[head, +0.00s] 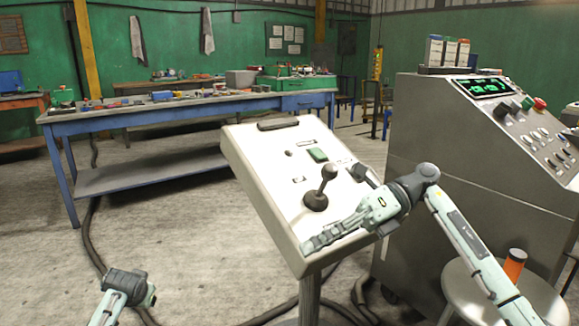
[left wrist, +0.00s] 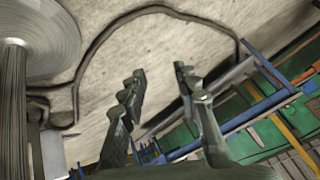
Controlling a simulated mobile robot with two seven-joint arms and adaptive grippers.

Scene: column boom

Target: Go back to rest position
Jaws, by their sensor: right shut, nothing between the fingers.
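My right gripper (head: 312,244) is shut and empty, in front of or over the lower edge of a white sloped control panel (head: 262,165). A black joystick lever (head: 322,187) stands up from the panel just beyond it. I cannot tell whether the gripper touches the panel. Part of my left arm shows at the lower left of the head view, where I cannot make out its fingers. In the left wrist view my left gripper (left wrist: 158,78) is open and empty, its two dark fingers apart above the concrete floor.
A grey console (head: 455,150) with knobs and a green display stands at the right. A blue workbench (head: 130,118) stands behind. Cables cross the floor; open floor lies left.

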